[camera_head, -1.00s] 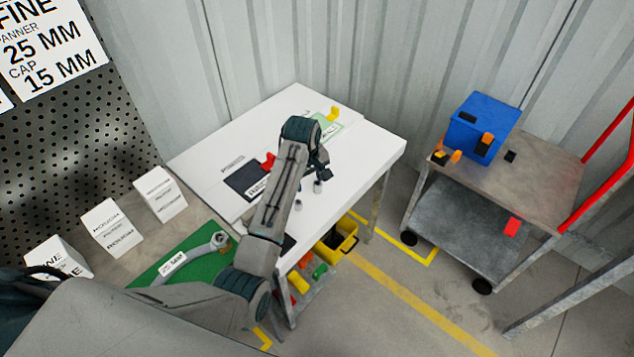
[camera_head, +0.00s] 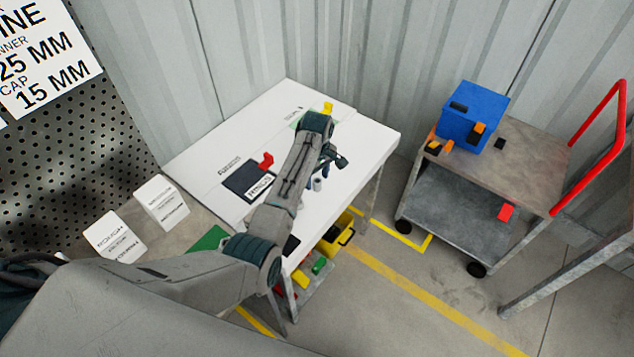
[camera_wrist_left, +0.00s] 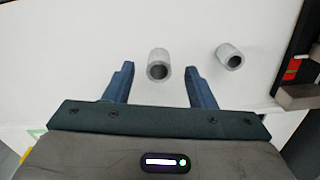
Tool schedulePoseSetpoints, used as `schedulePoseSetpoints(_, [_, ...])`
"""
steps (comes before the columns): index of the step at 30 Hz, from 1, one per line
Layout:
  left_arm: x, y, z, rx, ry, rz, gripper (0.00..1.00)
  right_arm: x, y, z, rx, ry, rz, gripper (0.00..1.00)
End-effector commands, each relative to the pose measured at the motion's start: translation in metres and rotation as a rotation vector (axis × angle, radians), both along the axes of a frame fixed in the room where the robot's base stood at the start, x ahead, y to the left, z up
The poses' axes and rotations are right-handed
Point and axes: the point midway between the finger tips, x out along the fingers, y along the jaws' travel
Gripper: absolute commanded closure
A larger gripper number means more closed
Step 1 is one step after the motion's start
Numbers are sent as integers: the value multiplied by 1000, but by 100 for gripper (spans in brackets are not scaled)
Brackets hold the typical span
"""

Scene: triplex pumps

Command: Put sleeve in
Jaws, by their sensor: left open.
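Two small grey hollow sleeves stand on the white table. In the left wrist view, one sleeve (camera_wrist_left: 158,57) is between the fingertips of my left gripper (camera_wrist_left: 159,78), with clear gaps on both sides. The other sleeve (camera_wrist_left: 229,58) is to the right, outside the fingers. In the head view, my left gripper (camera_head: 336,159) is over the right part of the table, and a grey sleeve (camera_head: 317,184) shows just below it. The left gripper is open and empty. A blue block-shaped unit (camera_head: 474,117) with dark and orange parts sits on the cart. My right gripper is not in view.
The white table (camera_head: 225,140) holds a dark labelled pad (camera_head: 238,183), a red piece (camera_head: 266,160) and a yellow piece (camera_head: 327,108). The metal cart (camera_head: 530,160) has a red handle. A yellow bin (camera_head: 337,240) is under the table. Floor lies between table and cart.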

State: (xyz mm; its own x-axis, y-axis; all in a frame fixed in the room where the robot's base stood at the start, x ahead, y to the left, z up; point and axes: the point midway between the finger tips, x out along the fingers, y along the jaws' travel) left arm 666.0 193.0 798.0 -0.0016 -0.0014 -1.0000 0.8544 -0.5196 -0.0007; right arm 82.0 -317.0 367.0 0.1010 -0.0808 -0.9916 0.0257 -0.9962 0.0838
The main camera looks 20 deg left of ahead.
Motion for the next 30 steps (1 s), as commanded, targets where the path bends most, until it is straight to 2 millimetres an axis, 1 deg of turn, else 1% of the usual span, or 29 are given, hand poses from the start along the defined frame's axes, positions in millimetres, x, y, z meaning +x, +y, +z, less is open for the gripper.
schedulePoseSetpoints(1, [0, -2, -6, 0, 4, 0, 50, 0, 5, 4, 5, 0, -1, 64])
schedulePoseSetpoints(3, [0, -1, -15, 0, 2, 0, 50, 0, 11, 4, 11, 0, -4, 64])
schedulePoseSetpoints(6, [0, -1, -23, 0, 0, 0, 50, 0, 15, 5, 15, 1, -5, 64])
schedulePoseSetpoints(13, [0, -1, -25, 0, -1, 0, 50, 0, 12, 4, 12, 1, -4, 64])
schedulePoseSetpoints(14, [0, -1, -25, 0, -1, 0, 54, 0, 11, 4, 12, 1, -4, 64])
schedulePoseSetpoints(18, [0, -1, -25, 0, -1, 0, 81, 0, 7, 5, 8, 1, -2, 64])
schedulePoseSetpoints(21, [0, -1, -25, 0, -1, 0, 98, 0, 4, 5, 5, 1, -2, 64])
schedulePoseSetpoints(23, [0, -1, -24, 0, -1, 0, 100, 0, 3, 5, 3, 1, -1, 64])
schedulePoseSetpoints(30, [0, -1, -23, 0, -1, 0, 100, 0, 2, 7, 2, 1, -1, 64])
